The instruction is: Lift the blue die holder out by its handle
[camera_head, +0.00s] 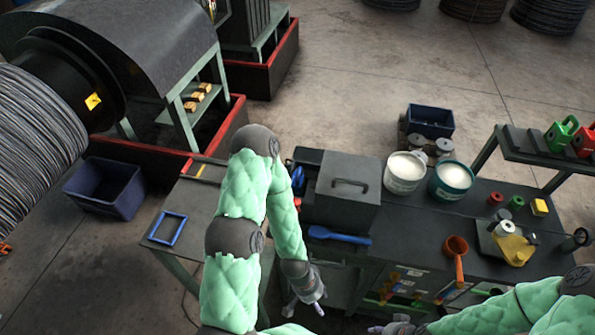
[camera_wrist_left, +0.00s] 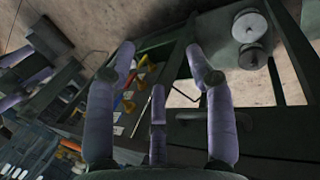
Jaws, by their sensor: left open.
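A blue object (camera_head: 297,178), perhaps the blue die holder, shows only in part between my left arm and the grey lidded box; its handle cannot be made out. The grey box (camera_head: 345,205) has a dark handle on its lid. My left gripper (camera_head: 305,305) hangs at the front edge of the dark bench, below the box and apart from the blue object. In the left wrist view the left gripper (camera_wrist_left: 160,62) has its purple fingers spread, with nothing between them. My right gripper (camera_head: 397,328) shows only in part at the bottom edge; its fingers are unclear.
A blue long-handled tool (camera_head: 340,236) lies before the box. A blue frame (camera_head: 168,228) lies on the left side table. Two white-filled buckets (camera_head: 405,172) (camera_head: 451,181), an orange ladle (camera_head: 456,255) and a yellow jug (camera_head: 515,249) occupy the bench's right. Hand tools (camera_wrist_left: 130,95) hang on its front.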

